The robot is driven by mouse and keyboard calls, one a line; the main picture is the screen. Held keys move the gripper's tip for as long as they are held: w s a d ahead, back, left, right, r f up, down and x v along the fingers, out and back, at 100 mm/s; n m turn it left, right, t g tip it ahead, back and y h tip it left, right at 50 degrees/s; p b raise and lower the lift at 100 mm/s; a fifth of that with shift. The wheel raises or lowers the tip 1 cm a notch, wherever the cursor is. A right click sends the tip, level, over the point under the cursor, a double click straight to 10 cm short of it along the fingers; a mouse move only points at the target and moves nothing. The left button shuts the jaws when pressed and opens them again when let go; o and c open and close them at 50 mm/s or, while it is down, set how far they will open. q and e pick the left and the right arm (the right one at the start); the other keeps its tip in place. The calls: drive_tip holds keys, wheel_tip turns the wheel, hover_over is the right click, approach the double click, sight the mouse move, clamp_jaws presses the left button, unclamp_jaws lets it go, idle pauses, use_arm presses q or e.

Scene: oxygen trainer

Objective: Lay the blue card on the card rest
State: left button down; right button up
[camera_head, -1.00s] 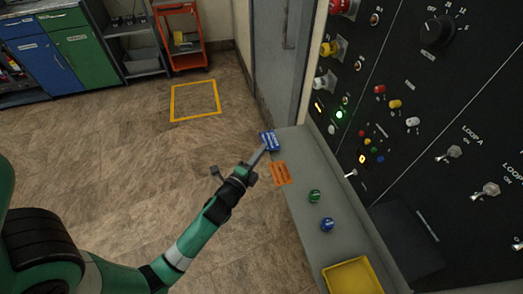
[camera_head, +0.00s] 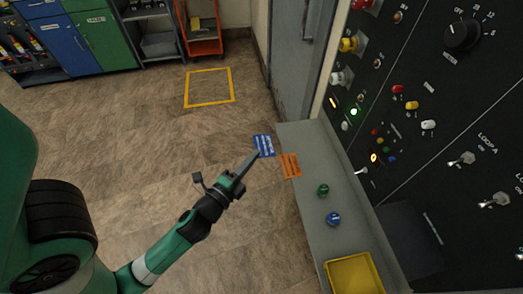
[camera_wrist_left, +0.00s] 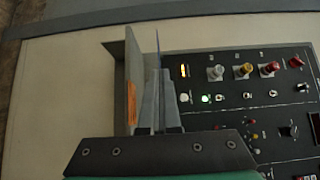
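The blue card (camera_head: 264,146) has white print and is held in the tips of my left gripper (camera_head: 250,163). It is just off the left edge of the grey ledge, clear of its surface as far as I can tell. In the left wrist view the blue card (camera_wrist_left: 158,43) shows as a thin edge-on strip between the closed fingers (camera_wrist_left: 158,100). I cannot tell for sure which part is the card rest; a dark flat plate (camera_head: 408,238) sits by the ledge at the panel's foot. My right gripper is not in view.
An orange card (camera_head: 290,165) lies on the grey ledge (camera_head: 318,160), close to the blue one. A green knob (camera_head: 323,190), a blue knob (camera_head: 333,219) and a yellow tray (camera_head: 354,274) follow along it. The black switch panel (camera_head: 440,110) rises on the right.

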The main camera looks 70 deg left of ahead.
use_arm(q)
drive_tip(key=s+d, duration=0.1)
drive_tip(key=s+r, duration=0.1)
drive_tip(key=shift+s+d+r+b, duration=0.1)
drive_tip(key=shift+s+d+b, duration=0.25)
drive_tip(key=shift+d+b, duration=0.05)
